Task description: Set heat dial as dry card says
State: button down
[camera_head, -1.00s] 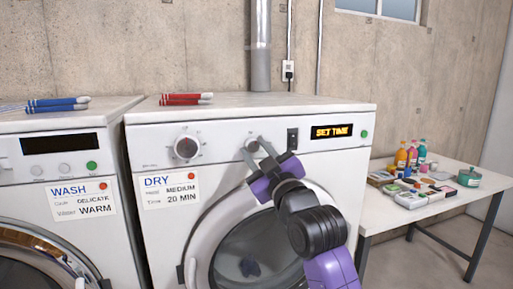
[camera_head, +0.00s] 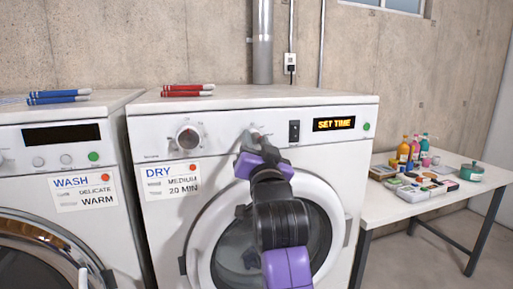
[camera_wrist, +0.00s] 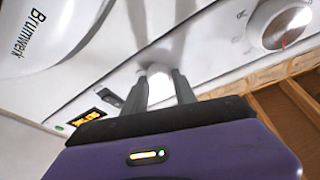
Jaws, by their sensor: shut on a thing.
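The dry card (camera_head: 171,182) on the dryer's front reads DRY, MEDIUM, 20 MIN. Above it is a large round dial (camera_head: 188,138), also in the wrist view (camera_wrist: 285,26) with a red mark on its face. My gripper (camera_head: 250,136) is at the dryer's panel, right of that dial. In the wrist view its fingers (camera_wrist: 160,80) are shut on a smaller white knob (camera_wrist: 158,70), mostly hidden between them. The dryer's display (camera_head: 334,124) reads SET TIME. The knob's setting cannot be read.
A black switch (camera_head: 294,131) lies right of my gripper and a green button (camera_head: 366,127) is at the panel's right end. The washer (camera_head: 62,115) stands at left, a table (camera_head: 410,208) with bottles at right.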

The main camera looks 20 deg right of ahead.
jog(key=shift+m+g+h+b, duration=0.3)
jog(key=shift+m+b, duration=0.2)
jog(key=shift+m, duration=0.9)
jog(key=c, duration=1)
grip_release()
jog(key=b+v, duration=0.1)
jog(key=v, duration=0.7)
